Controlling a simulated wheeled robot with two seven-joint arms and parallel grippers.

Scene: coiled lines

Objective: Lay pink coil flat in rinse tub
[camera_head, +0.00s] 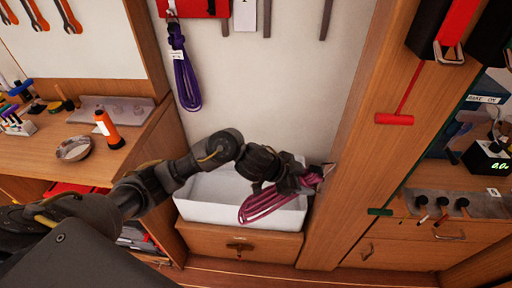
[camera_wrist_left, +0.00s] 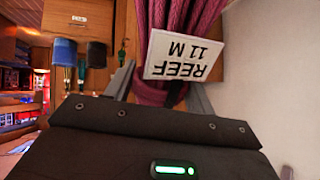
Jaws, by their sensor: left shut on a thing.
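The pink coil (camera_head: 262,206) is a looped bundle of line, held by my left gripper (camera_head: 312,180) at its right end. Its loops slant down to the left over the right part of the white rinse tub (camera_head: 200,213). I cannot tell whether the coil touches the tub. In the left wrist view the pink strands (camera_wrist_left: 153,20) run up from between the two fingers of my left gripper (camera_wrist_left: 162,88). A white tag (camera_wrist_left: 184,56) reading "REEF 11 M" hangs on the coil. My left arm hides part of the tub. My right gripper is not in view.
The tub stands on a wooden drawer unit (camera_head: 210,240) between a workbench (camera_head: 50,150) on the left and a wooden post (camera_head: 350,150) on the right. A purple coil (camera_head: 186,80) hangs on the wall above. An orange flashlight (camera_head: 107,128) stands on the bench.

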